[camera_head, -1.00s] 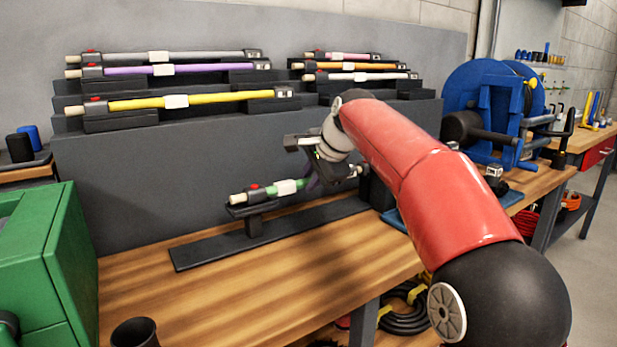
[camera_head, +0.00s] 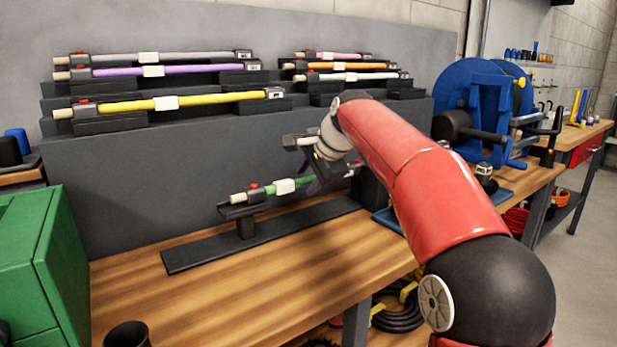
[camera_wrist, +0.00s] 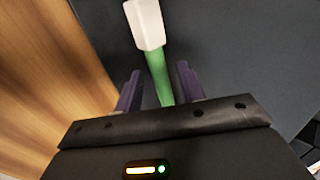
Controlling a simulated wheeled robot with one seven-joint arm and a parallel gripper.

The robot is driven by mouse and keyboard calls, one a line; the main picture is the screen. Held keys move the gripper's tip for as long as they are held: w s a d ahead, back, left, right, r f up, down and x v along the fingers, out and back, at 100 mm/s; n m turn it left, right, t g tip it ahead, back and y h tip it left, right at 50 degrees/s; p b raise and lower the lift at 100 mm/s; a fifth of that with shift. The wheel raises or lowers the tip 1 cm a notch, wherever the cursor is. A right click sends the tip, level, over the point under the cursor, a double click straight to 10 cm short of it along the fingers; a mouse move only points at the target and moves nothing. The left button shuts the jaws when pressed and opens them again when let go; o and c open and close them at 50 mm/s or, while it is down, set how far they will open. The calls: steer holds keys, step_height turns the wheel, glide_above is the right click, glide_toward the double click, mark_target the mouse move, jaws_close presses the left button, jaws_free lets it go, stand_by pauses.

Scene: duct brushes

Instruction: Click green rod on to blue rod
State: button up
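The green rod (camera_head: 302,182) lies tilted slightly in the cradle of a black stand (camera_head: 246,228). It has a pale tip, a black collar with a red button, and a white label (camera_head: 284,187). In the wrist view the green rod (camera_wrist: 158,75) runs between the two purple fingers, with its white label just beyond them. My gripper (camera_wrist: 159,80) is closed in on the rod to the right of the label. In the head view my gripper (camera_head: 315,185) is at the rod's right part. I cannot make out the blue rod; my arm covers the stand's right end.
Tiered racks behind hold grey, purple, yellow (camera_head: 215,99), pink, orange and white rods. A green box (camera_head: 40,250) stands at the left, a blue reel (camera_head: 470,95) at the right. A dark cup (camera_head: 128,335) is at the front. The table front is bare wood.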

steer(key=v, duration=0.7)
steer(key=s+d+f+n+h, duration=0.1)
steer(key=s+d+f, duration=0.1)
steer(key=s, duration=0.3)
steer(key=s+d+f+n, duration=0.2)
steer(key=s, duration=0.4)
steer(key=s+d+f+n+h, duration=0.1)
steer(key=s+d+f+n, duration=0.1)
steer(key=s, duration=0.3)
steer(key=shift+s+d+f+h, duration=0.1)
steer(key=shift+s+f+h, duration=0.25)
steer(key=shift+f, duration=0.2)
steer(key=s+d+f+n, duration=0.2)
steer(key=s+f, duration=0.3)
steer(key=s+d+f+n+h, duration=0.1)
steer(key=s+d+f+n, duration=0.1)
steer(key=s+f, duration=0.4)
steer(key=s+d+f+n+g, duration=0.1)
steer(key=s+f+n, duration=0.1)
steer(key=s+f, duration=0.3)
steer(key=shift+s+d+f+h, duration=0.25)
steer(key=shift+s+d+h, duration=0.15)
steer(key=shift+s, duration=0.3)
